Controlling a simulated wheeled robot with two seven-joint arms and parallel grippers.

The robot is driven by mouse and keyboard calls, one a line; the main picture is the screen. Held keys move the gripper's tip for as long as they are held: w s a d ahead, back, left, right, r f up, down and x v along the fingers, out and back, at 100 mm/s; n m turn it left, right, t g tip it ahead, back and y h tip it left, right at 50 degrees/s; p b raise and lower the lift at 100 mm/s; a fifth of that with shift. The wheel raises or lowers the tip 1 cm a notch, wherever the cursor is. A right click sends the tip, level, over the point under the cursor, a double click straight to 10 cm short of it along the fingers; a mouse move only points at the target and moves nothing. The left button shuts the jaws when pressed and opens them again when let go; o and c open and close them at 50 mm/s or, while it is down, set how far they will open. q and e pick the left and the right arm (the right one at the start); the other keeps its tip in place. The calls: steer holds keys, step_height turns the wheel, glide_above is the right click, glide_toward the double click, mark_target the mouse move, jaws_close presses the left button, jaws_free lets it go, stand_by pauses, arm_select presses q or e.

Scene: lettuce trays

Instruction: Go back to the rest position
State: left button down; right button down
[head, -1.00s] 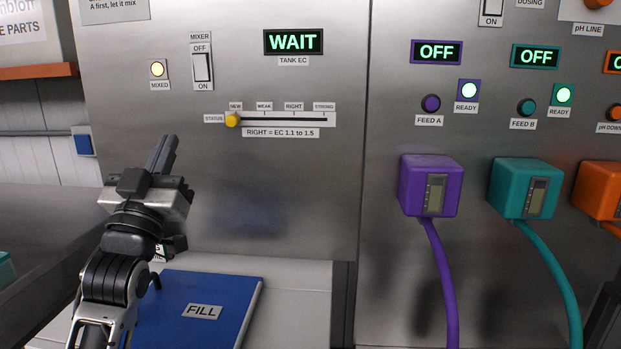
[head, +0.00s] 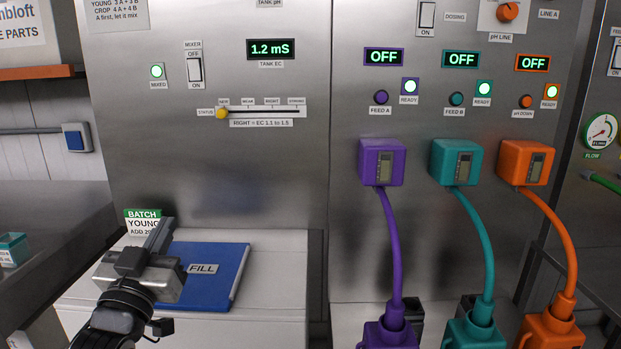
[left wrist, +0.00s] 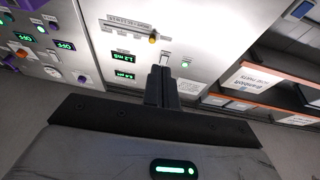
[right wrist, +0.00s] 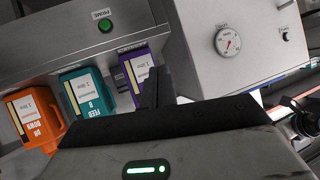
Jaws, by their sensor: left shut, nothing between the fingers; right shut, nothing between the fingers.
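My left gripper (head: 158,238) is at the lower left of the head view, in front of the blue FILL board (head: 215,268), with its fingers together and nothing between them. In the left wrist view its shut fingers (left wrist: 161,86) point towards the steel panel. My right gripper is outside the head view. In the right wrist view its fingers (right wrist: 156,90) are together and empty, in front of the purple bottle (right wrist: 138,68).
The steel panel (head: 240,190) has a tank EC display (head: 270,49) reading 1.2 mS and a yellow status slider (head: 222,113) at NEW. Purple (head: 382,162), teal (head: 457,162) and orange (head: 526,162) pump boxes carry hoses. A green BATCH card (head: 143,221) stands behind the left gripper.

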arm_select(q)
steer(key=s+d+f+g+h+p, duration=0.1)
steer(key=s+d+f+g, duration=0.3)
steer(key=f, duration=0.5)
steer(key=s+d+f+g+p, duration=0.1)
steer(key=s+f+g, duration=0.1)
steer(key=s+f, duration=0.5)
steer(key=s+d+f+m+g+h+p, duration=0.1)
steer(key=s+d+f+g, duration=0.3)
steer(key=s+f, duration=0.8)
steer(key=shift+s+d+g, duration=0.15)
steer(key=shift+s+g, duration=0.1)
steer(key=shift+g, duration=0.45)
arm_select(e)
steer(key=shift+s+d+r+g, duration=0.2)
steer(key=shift+s+r+g, duration=0.1)
steer(key=shift+r, duration=0.1)
arm_select(q)
steer(key=shift+f, duration=0.1)
arm_select(e)
steer(key=c, duration=2.1)
jaws_free()
steer(key=shift+h, duration=0.3)
steer(key=shift+c, duration=0.2)
